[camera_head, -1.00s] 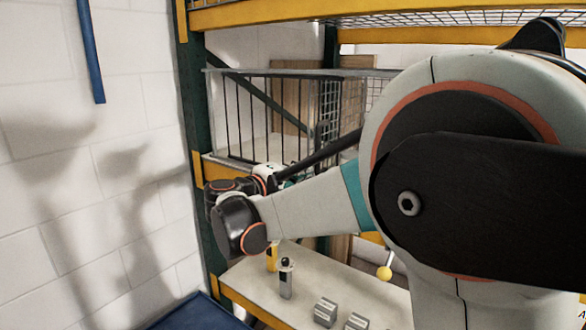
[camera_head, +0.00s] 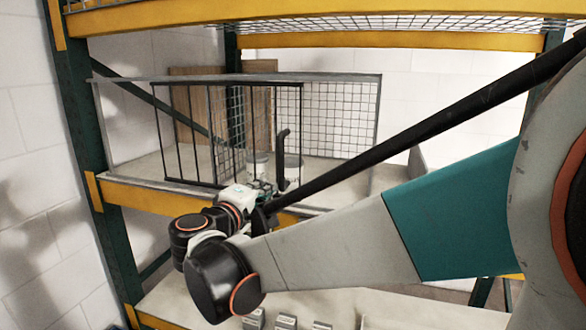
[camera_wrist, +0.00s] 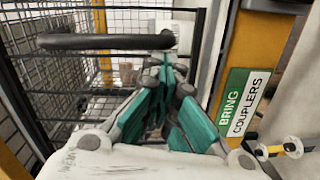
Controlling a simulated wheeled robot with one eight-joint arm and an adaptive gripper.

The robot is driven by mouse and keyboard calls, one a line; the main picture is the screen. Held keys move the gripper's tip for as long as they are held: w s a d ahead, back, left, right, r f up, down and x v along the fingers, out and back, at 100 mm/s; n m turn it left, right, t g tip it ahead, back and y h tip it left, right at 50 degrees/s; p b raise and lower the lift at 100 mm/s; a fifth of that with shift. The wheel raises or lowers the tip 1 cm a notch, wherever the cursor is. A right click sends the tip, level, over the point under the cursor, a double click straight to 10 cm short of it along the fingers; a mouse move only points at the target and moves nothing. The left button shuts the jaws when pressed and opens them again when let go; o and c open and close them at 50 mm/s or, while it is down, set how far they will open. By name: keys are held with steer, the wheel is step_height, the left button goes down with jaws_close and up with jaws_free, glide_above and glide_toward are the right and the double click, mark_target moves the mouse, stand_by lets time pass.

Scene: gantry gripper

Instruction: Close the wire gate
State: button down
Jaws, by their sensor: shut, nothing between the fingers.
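The wire gate (camera_head: 176,135) is a black-framed panel with upright bars in the middle shelf bay. It covers the left and middle of the bay's front, and the right part is uncovered. A dark bar handle (camera_head: 282,158) stands at the gate's right edge; in the wrist view the handle (camera_wrist: 105,41) crosses the top left. My gripper (camera_head: 262,190) is low beside the handle, partly hidden by my arm. In the wrist view its teal fingers (camera_wrist: 168,72) are shut and empty, just below the handle's right end. I cannot tell whether they touch it.
Pale cans (camera_head: 293,167) stand inside the bay. Yellow beams (camera_head: 140,198) and a green upright (camera_head: 85,110) frame the rack. Grey blocks (camera_head: 286,321) sit on the lower shelf. A green-and-white sign (camera_wrist: 243,101) is on a yellow post to the right.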

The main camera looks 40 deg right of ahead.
steer(key=s+d+p, duration=0.3)
steer(key=s+d, duration=0.6)
steer(key=s, duration=0.4)
steer(key=shift+s+d, duration=0.35)
steer(key=shift+s, duration=0.1)
steer(key=v, duration=1.2)
steer(key=shift+f, duration=0.1)
